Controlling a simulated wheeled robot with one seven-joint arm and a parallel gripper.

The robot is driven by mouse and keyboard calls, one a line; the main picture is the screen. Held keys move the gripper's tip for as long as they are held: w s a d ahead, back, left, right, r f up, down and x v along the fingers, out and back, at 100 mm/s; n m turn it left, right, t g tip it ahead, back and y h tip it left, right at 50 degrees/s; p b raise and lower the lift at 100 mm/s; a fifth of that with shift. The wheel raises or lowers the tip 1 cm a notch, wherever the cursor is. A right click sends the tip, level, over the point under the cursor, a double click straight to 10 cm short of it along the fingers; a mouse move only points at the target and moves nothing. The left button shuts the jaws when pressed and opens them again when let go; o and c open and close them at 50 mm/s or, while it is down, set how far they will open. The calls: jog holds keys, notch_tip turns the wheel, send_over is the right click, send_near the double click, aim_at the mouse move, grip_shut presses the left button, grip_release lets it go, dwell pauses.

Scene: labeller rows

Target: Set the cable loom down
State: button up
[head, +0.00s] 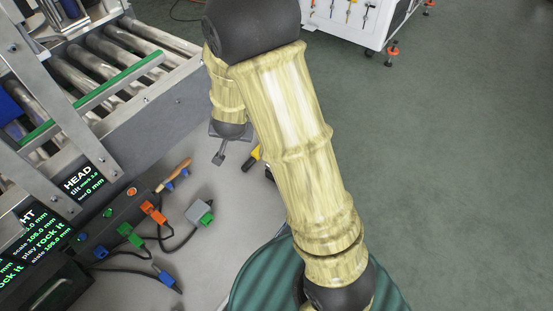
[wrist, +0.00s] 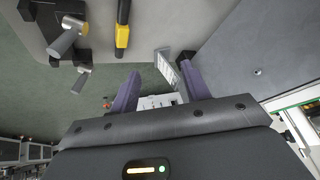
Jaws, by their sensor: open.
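What looks like the cable loom (head: 163,238) lies on the grey work surface in the head view. It has dark cables with orange, green, blue and grey connectors, spread beside a black button box. I do not make it out in the wrist view. My gripper (wrist: 159,72) shows two purple fingers standing apart in the wrist view, with no loom between them. A pale block and a small white plate show around the gap; I cannot tell whether they touch the fingers. In the head view my arm comes down right of the loom, and its fingers are not clear.
A roller conveyor (head: 120,65) with a grey side panel stands at the back left. A yellow-black tool (wrist: 122,30) and a grey-headed tool (wrist: 65,38) are near my gripper. A white cabinet (head: 350,18) stands at the back. The green floor at right is clear.

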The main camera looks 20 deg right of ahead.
jog(key=s+d+r+n+g, duration=0.2)
jog(key=s+d+r, duration=0.1)
jog(key=s, duration=0.6)
jog(key=s+d+r+n+g, duration=0.2)
jog(key=s+d+r+n, duration=0.1)
jog(key=s, duration=0.6)
jog(key=shift+s+d+r+y, duration=0.2)
jog(key=shift+d+r+y, duration=0.2)
jog(key=shift+r, duration=0.35)
jog(key=shift+r, duration=0.1)
jog(key=w+p+v, duration=0.1)
jog(key=p+v, duration=0.6)
jog(key=p, duration=0.1)
jog(key=w+r+p+v, duration=0.1)
jog(key=w+p+v, duration=0.1)
jog(key=p+v, duration=0.6)
jog(key=shift+w, duration=0.35)
